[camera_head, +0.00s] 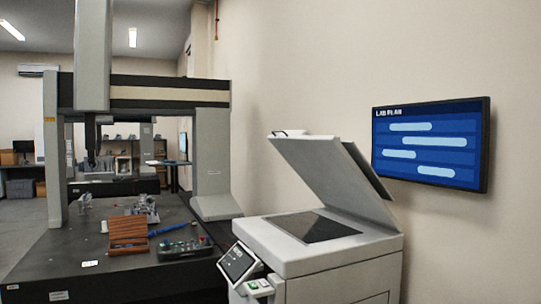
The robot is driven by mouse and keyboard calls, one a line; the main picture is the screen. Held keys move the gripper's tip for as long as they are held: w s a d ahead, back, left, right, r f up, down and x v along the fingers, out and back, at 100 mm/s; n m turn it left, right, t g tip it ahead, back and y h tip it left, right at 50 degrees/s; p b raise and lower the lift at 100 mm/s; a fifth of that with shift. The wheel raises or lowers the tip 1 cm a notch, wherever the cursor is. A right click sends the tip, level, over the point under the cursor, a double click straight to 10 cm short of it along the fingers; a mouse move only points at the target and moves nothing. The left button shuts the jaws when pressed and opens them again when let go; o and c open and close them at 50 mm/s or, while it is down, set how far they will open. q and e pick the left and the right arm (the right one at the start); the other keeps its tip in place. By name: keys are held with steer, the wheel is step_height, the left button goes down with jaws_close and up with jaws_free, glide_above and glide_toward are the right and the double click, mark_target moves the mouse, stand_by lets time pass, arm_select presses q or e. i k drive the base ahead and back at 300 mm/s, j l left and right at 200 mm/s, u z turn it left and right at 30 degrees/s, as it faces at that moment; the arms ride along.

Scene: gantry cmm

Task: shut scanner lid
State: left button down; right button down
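The scanner (345,276) is a light grey, box-shaped machine standing at the lower right. The dark scanning glass (311,227) on top is bare and uncovered. A small control panel (238,263) with a screen sits on its front left corner. Neither of my grippers shows in the head view.
A dark measuring table (110,262) under a gantry (150,92) stands to the left, close to the scanner. On it are a brown wooden rack (127,232) and a tray of small parts (184,248). A screen (430,143) hangs on the wall behind.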

mark_target(334, 170)
steer(key=j+z, duration=0.1)
steer(key=z, duration=0.4)
steer(key=i+j+z, duration=0.3)
steer(key=j, duration=0.15)
steer(key=j+z, duration=0.25)
steer(key=j, duration=0.2)
steer(key=i+j+z, duration=0.1)
steer(key=j+z, duration=0.2)
steer(key=j, duration=0.25)
steer(key=j+z, duration=0.3)
steer(key=j, duration=3.25)
